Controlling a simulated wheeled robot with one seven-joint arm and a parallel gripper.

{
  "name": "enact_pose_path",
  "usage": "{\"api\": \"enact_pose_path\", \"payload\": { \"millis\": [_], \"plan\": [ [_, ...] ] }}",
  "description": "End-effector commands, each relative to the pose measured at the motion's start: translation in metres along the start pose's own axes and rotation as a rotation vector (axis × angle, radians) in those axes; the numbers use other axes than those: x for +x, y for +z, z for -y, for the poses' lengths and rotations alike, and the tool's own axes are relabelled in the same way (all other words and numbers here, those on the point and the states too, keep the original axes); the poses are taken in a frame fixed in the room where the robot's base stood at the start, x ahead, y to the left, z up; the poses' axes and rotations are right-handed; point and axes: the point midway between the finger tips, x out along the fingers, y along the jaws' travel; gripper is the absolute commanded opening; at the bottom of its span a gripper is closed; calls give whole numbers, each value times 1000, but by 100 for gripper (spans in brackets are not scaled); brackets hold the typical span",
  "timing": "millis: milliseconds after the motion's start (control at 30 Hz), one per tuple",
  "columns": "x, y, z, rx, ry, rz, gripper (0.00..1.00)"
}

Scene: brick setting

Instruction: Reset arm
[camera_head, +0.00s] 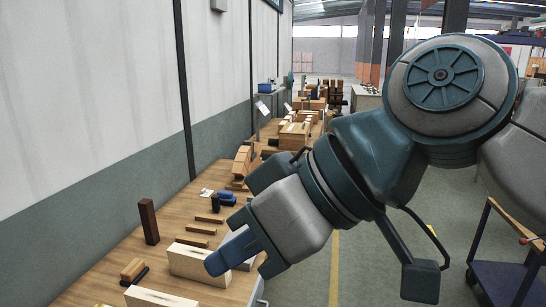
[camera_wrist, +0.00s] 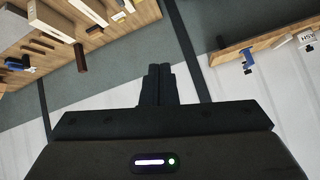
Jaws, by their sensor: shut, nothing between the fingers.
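My gripper (camera_wrist: 158,84) shows in the wrist view with its two dark fingers pressed together and nothing between them. In the head view my arm reaches from the right across the picture, and its blue end (camera_head: 232,252) points down and left over the near part of the workbench (camera_head: 112,262). The fingertips do not show clearly in the head view. The end of my arm covers part of the bench's right edge.
A dark upright brick (camera_head: 149,221) stands on the bench. Pale wooden blocks (camera_head: 199,265) and several thin wooden strips (camera_head: 201,229) lie nearby. A wall (camera_head: 95,150) runs along the left. A blue cart (camera_head: 505,275) stands at lower right. Open floor (camera_head: 375,265) lies between bench and cart.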

Motion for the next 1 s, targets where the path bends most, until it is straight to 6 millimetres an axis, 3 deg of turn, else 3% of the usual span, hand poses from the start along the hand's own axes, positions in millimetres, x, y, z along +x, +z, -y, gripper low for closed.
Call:
{"api": "enact_pose_path", "payload": {
  "millis": [267, 467, 567, 700, 800, 1000],
  "plan": [
    [34, 27, -52, 168, 139, 74, 0],
    [59, 67, -104, 339, 280, 145, 0],
    [71, 102, -139, 462, 378, 197, 0],
    [82, 167, -183, 646, 522, 278, 0],
    [85, 208, -202, 750, 601, 327, 0],
    [87, 284, -220, 924, 721, 413, 0]
  ]
}}
